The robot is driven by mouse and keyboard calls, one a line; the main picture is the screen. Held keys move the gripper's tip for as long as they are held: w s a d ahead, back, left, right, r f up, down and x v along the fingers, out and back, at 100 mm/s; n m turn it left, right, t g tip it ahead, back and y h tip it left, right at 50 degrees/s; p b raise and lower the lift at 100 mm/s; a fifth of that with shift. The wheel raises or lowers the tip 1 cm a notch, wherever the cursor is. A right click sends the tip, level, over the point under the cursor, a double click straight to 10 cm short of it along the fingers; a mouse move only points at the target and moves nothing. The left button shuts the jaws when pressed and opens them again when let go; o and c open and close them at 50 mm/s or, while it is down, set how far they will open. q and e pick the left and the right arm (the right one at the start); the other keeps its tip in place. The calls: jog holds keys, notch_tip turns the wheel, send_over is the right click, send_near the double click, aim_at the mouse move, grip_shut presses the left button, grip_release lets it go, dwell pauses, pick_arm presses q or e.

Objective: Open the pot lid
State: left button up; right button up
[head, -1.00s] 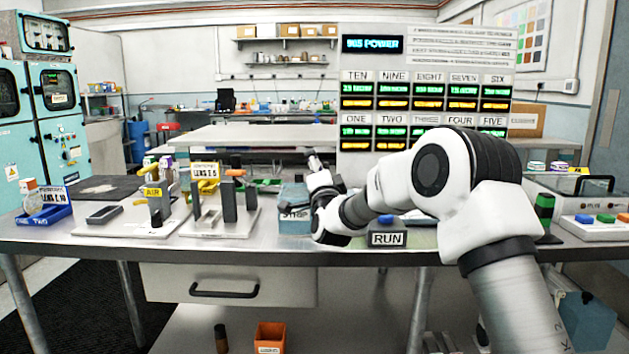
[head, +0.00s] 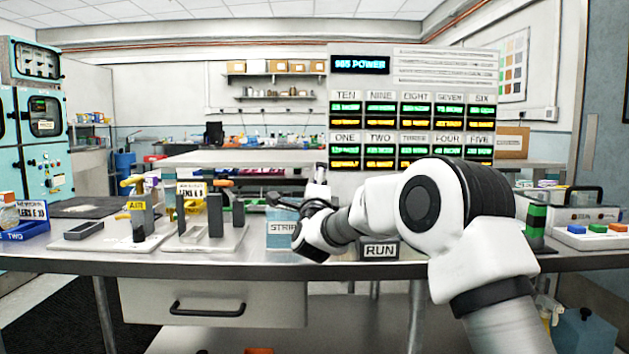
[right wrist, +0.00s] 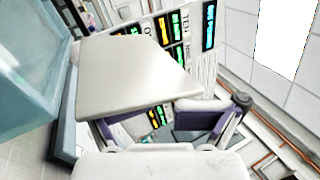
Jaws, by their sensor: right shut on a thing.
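The light blue pot (head: 282,237), with a strip label on its front, stands on the steel bench near its front edge. My right gripper (head: 287,203) is just above the pot's top. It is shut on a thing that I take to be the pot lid. In the right wrist view a pale flat slab (right wrist: 140,75), probably the lid, lies across the gripper's fingers (right wrist: 175,122). A light blue surface at the left of that view is probably the pot. In the head view the lid is not clear behind my gripper. My left gripper is out of view.
A fixture stand (head: 215,215) is left of the pot. A RUN box (head: 380,250) is right of it, under my arm. A green and black post (head: 536,220) and a button box (head: 592,235) are farther right. A lit panel (head: 412,110) rises behind.

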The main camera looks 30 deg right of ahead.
jog(key=shift+s+d, duration=0.1)
jog(key=shift+d, duration=0.25)
grip_shut()
jog(key=o, duration=1)
grip_release()
jog(key=shift+w+d+f, duration=0.4)
jog(key=shift+d+f, duration=0.2)
jog(key=shift+d, duration=0.1)
jog(key=shift+s+a+r, duration=0.1)
jog(key=shift+a+r, duration=0.1)
jog(key=shift+a, duration=0.15)
jog(key=shift+s+a+f, duration=0.25)
jog(key=shift+s+f, duration=0.05)
jog(key=shift+s, duration=0.05)
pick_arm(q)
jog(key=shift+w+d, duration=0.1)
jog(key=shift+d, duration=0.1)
pick_arm(e)
jog(key=v, duration=1.1)
jog(key=shift+a+r, duration=0.1)
jog(key=shift+r, duration=0.05)
